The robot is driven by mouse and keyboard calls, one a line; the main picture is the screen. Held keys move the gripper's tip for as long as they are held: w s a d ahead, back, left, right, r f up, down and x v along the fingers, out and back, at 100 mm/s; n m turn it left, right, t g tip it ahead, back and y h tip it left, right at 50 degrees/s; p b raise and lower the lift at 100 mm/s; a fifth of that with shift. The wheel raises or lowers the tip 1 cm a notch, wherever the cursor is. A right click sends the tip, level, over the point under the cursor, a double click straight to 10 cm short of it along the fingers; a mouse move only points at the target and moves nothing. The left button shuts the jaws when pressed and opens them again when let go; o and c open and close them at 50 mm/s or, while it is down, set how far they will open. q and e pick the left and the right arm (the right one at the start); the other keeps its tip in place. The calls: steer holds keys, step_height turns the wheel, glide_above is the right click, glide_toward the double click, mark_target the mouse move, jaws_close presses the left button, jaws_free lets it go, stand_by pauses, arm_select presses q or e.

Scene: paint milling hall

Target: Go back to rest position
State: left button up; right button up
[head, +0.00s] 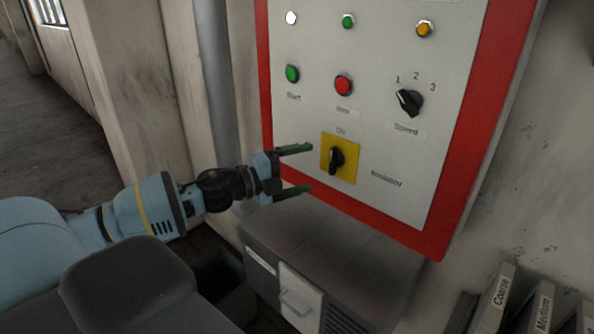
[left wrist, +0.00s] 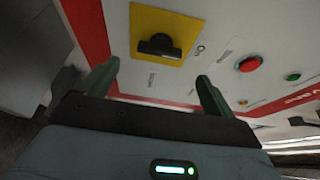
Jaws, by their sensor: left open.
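My left gripper (head: 296,170) is open and empty, in front of the red-framed control panel (head: 377,120). Its two green fingers point toward the yellow plate (head: 350,165) with the black rotary switch (head: 337,159), labelled On at the top. The fingertips appear apart from the switch, just left of it in the head view. In the left wrist view the switch (left wrist: 158,45) lies beyond the fingers of the left gripper (left wrist: 157,80), slightly above the gap between them. My right gripper is not in view.
The panel also carries a green button (head: 292,73), a red button (head: 343,85), a speed knob (head: 409,101) and lamps above. A grey cabinet (head: 330,260) stands below. Labelled binders (head: 540,308) stand at lower right. Open floor (head: 50,110) shows at far left.

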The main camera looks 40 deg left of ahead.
arm_select(q)
steer(key=shift+s+a, duration=0.1)
steer(key=shift+s, duration=0.1)
steer(key=shift+f, duration=0.1)
stand_by(0.4)
steer(key=s+d+f+n+g+y, duration=0.1)
steer(key=s+d+f+n+y, duration=0.2)
steer(key=f, duration=0.6)
steer(key=s+d+f+n, duration=0.2)
steer(key=s+f+n, duration=0.35)
steer(key=f, duration=0.25)
steer(key=s+d+f+n+g+y, duration=0.1)
steer(key=s+d+f+n+y, duration=0.15)
steer(key=f+n, duration=0.45)
steer(key=s+d+f+n+g, duration=0.2)
steer(key=s+d+f+n, duration=0.1)
steer(key=s+d+f, duration=0.2)
steer(key=s+d+f+n+g, duration=0.2)
steer(key=s+d+f, duration=0.3)
steer(key=s+f, duration=0.5)
steer(key=s+n, duration=0.1)
steer(key=s, duration=0.2)
steer(key=shift+s+d+y, duration=0.25)
steer(key=shift+d+y, duration=0.05)
steer(key=shift+y, duration=0.05)
